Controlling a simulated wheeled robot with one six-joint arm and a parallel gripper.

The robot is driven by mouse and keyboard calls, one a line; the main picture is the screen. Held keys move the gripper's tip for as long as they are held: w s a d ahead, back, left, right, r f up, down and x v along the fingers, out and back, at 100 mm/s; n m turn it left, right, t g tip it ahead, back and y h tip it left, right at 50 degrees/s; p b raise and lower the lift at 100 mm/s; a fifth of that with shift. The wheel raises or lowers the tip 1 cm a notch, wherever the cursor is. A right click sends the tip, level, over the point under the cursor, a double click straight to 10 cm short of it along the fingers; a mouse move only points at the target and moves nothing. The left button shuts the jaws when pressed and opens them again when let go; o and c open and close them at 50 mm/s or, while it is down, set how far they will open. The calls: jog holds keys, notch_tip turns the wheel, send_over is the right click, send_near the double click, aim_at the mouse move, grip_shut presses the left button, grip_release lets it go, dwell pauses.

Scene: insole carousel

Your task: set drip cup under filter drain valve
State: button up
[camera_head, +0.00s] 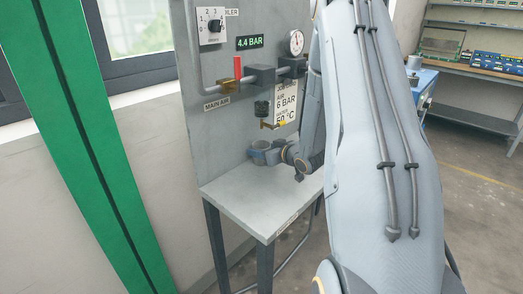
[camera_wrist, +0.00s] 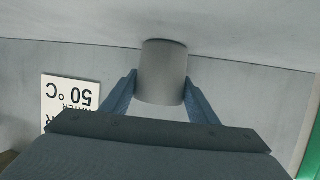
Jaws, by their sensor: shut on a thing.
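The drip cup, a plain grey cylinder (camera_wrist: 164,72), sits between the two blue fingers of my gripper (camera_wrist: 161,80) in the wrist view. My gripper (camera_head: 264,152) is shut on it, low over the small grey shelf (camera_head: 243,198) in the head view. The filter (camera_head: 262,108) with its brass drain valve (camera_head: 269,125) is on the panel just above my gripper. The cup's far end is close to the shelf; I cannot tell whether it touches. How exactly the cup lines up with the valve is not clear.
The upright grey panel (camera_head: 220,135) stands behind the shelf, with a red-handled valve (camera_head: 238,68), a gauge (camera_head: 296,42) and a label (camera_head: 285,102). A green post (camera_head: 75,130) stands at left. The shelf's front part is clear.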

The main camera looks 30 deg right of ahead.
jog(key=shift+f, duration=0.15)
jog(key=o, duration=1.1)
jog(key=shift+o, duration=0.2)
